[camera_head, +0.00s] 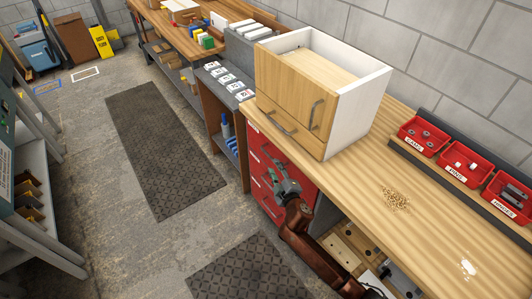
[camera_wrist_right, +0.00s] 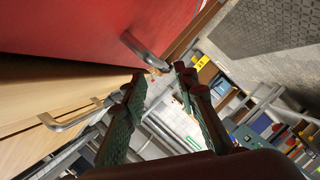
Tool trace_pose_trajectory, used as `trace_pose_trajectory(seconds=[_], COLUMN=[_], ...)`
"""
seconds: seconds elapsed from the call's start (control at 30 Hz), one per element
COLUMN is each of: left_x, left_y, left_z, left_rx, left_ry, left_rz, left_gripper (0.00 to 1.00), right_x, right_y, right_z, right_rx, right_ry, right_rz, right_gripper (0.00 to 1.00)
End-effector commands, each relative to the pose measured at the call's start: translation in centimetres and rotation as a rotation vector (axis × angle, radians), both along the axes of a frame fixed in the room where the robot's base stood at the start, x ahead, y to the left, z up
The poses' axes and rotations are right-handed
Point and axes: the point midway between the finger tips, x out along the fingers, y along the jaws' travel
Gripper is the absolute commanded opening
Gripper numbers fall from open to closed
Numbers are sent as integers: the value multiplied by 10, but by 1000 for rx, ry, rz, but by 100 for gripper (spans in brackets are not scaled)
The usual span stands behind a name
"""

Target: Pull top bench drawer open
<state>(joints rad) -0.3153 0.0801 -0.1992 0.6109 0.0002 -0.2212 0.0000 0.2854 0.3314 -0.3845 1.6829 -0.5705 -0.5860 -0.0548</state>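The red bench drawers (camera_head: 258,192) sit under the near wooden bench, one above another, with metal bar handles. In the right wrist view a red drawer front (camera_wrist_right: 90,28) fills the top left, with a metal handle (camera_wrist_right: 146,52). My right gripper (camera_head: 280,168) is in front of the upper red drawers and hides part of them. In the wrist view its green-padded fingers (camera_wrist_right: 160,73) are apart and nothing shows gripped. The handle's lower end appears just beyond the gap between the fingertips; contact cannot be told. The red drawers look closed. My left gripper is not in view.
A wood-fronted white cabinet (camera_head: 375,90) with metal handles stands on the bench above the drawers. Red bins (camera_head: 424,135) line the bench's right side. A pile of small bits (camera_head: 396,200) lies on the benchtop. Floor mats (camera_head: 165,150) lie left; the floor between is free.

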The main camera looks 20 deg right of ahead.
Motion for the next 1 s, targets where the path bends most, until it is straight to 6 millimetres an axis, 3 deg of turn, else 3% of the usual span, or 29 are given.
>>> trace_pose_trajectory(seconds=[0.17, 0.3, 0.6, 0.77, 1.0], left_x=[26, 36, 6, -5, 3], left_y=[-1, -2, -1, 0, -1], left_z=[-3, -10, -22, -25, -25], left_rx=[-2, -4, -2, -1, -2], left_ry=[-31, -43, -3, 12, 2], left_rz=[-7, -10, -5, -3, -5], left_gripper=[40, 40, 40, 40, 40], right_x=[4, 21, 66, 76, 77], right_y=[1, 5, 8, 7, 5], right_z=[-1, -6, -17, -18, -17], right_rx=[-2, -3, -1, -2, -1], right_ry=[-1, 0, 1, 1, 0], right_rz=[1, 5, 8, 7, 5], right_gripper=[27, 27, 27, 27, 27])
